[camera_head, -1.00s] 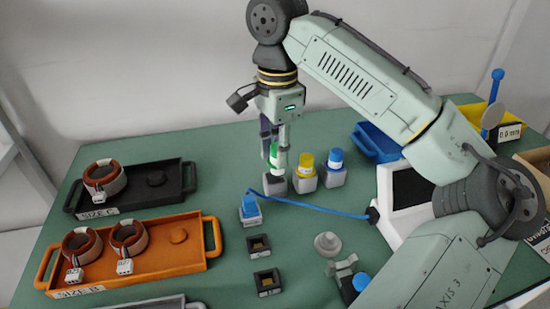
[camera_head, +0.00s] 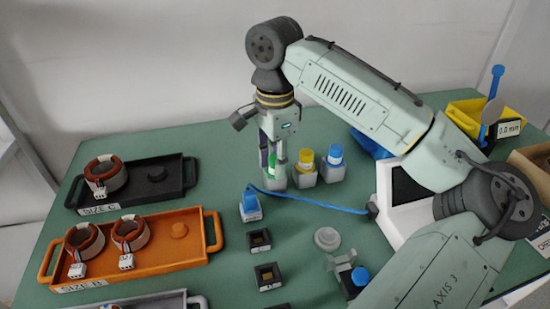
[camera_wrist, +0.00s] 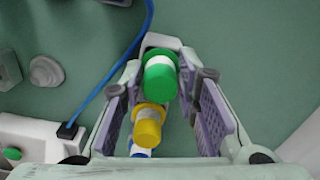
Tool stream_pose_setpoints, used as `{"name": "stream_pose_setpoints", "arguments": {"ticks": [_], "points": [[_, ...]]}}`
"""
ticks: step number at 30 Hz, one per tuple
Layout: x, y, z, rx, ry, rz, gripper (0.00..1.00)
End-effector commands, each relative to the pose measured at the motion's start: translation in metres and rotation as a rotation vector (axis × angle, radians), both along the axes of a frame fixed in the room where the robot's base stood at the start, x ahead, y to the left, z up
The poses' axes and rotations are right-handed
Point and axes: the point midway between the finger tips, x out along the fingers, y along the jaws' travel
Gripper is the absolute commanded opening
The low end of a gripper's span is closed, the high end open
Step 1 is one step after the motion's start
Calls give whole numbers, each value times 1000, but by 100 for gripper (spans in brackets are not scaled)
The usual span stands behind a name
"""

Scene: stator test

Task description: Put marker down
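The green marker (camera_head: 272,161) stands upright in the left-hand grey holder block of a row (camera_head: 274,181). My gripper (camera_head: 272,170) is lowered around it from above, one finger on each side. In the wrist view the marker's green cap (camera_wrist: 160,80) lies between the purple finger pads of my gripper (camera_wrist: 165,72), with a narrow gap visible on both sides. The gripper looks open. The marker's lower end is hidden by the fingers and block.
Yellow (camera_head: 306,157) and blue (camera_head: 335,153) capped markers stand in blocks just right of the green one. A blue cable (camera_head: 310,204) runs in front. An orange tray (camera_head: 190,250) and a black tray (camera_head: 173,186) are at left. A white device (camera_head: 383,195) is at right.

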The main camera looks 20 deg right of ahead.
Motion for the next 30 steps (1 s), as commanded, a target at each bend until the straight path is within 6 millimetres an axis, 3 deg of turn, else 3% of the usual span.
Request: {"name": "stream_pose_setpoints", "arguments": {"ticks": [5,17,20,30], "points": [[0,0,0,0,0,0,43],[0,0,8,-3,-1,-1,43],[1,0,20,-1,-2,-1,43],[0,-1,96,-5,-2,-3,43]]}}
